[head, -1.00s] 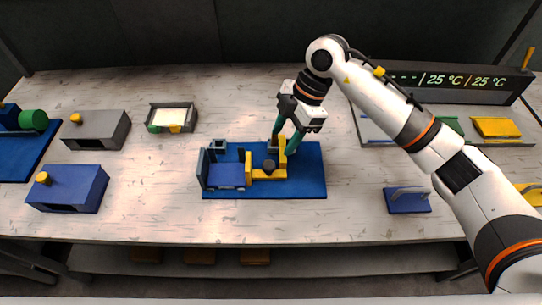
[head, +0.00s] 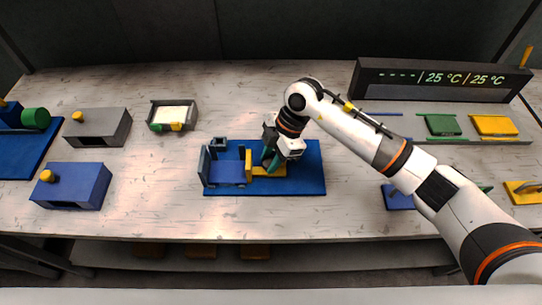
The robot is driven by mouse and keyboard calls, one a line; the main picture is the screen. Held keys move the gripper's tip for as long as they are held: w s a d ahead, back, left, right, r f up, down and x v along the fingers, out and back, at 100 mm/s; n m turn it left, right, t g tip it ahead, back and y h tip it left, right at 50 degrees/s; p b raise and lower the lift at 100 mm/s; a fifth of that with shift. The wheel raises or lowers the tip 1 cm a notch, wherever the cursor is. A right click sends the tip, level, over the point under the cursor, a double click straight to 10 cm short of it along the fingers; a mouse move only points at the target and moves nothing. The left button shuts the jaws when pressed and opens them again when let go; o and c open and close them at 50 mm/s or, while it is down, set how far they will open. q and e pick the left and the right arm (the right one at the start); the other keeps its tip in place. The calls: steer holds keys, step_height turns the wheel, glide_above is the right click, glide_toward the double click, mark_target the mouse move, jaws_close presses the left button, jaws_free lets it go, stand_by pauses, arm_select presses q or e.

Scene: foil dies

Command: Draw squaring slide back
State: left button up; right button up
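The squaring slide (head: 262,171) looks to be the yellow piece with an upright plate, on the blue base (head: 310,170) at the middle of the table. Its plate stands beside the blue block (head: 226,173) of the fixture. My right gripper (head: 270,164) is low over the slide, its green fingers pointing down at the spot where a dark knob stood. The fingers and hand hide the knob and part of the slide. I cannot tell whether the fingers are shut on it. My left gripper is not in view.
A grey box (head: 97,128) and a blue box (head: 73,186), each with a yellow knob, stand at the left. A small tray (head: 172,114) lies behind. At the right are green (head: 442,125) and yellow (head: 494,125) plates and a dark temperature display (head: 440,80). The front middle is clear.

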jaws_close()
steer(key=d+p, duration=0.1)
steer(key=d, duration=0.6)
steer(key=shift+d+p, duration=0.25)
steer(key=shift+p, duration=0.05)
steer(key=shift+w+a, duration=0.1)
steer(key=shift+a, duration=0.05)
steer(key=shift+o, duration=0.6)
jaws_free()
steer(key=o, duration=0.4)
steer(key=shift+d, duration=0.2)
steer(key=shift+r, duration=0.1)
